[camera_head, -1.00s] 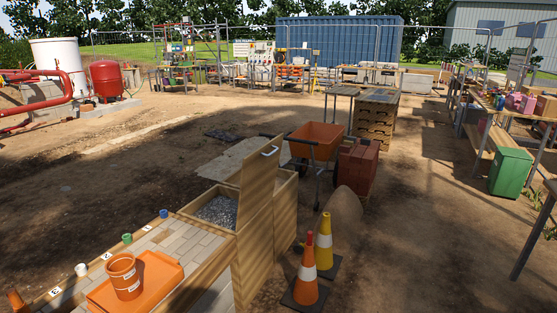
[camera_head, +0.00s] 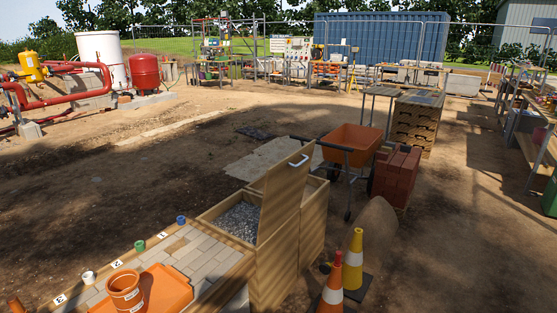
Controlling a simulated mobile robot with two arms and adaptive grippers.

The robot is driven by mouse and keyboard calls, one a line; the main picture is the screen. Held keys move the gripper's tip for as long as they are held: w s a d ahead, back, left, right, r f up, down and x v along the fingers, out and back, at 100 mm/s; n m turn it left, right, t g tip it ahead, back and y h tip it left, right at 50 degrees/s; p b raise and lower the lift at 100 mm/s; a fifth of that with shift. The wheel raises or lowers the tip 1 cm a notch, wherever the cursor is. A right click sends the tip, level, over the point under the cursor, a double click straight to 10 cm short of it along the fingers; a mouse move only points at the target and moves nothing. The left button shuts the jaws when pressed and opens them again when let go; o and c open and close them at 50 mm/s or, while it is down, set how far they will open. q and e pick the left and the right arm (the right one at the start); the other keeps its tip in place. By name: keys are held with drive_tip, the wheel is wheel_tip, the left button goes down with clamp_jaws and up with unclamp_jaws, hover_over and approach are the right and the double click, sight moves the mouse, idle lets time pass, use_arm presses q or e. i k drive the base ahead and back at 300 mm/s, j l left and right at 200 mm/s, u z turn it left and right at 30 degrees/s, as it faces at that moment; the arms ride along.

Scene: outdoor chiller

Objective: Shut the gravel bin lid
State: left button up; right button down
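The gravel bin (camera_head: 290,235) is a light wooden box in the lower middle of the head view. Its wooden lid (camera_head: 279,200) stands up, tilted, with a pale handle (camera_head: 299,160) near its top edge. Grey gravel (camera_head: 240,220) shows in the open compartment to the left of the lid. Neither of my grippers is in the view.
A paved bench (camera_head: 190,255) with an orange tray (camera_head: 165,290) and an orange pot (camera_head: 125,290) adjoins the bin at lower left. Traffic cones (camera_head: 353,262) stand to its right. An orange wheelbarrow (camera_head: 352,143) and red bricks (camera_head: 397,178) stand behind. Open dirt lies left.

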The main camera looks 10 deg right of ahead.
sight(284, 182)
drive_tip(key=i+l+u, duration=0.75)
drive_tip(key=l+u, duration=0.2)
drive_tip(key=l, duration=0.15)
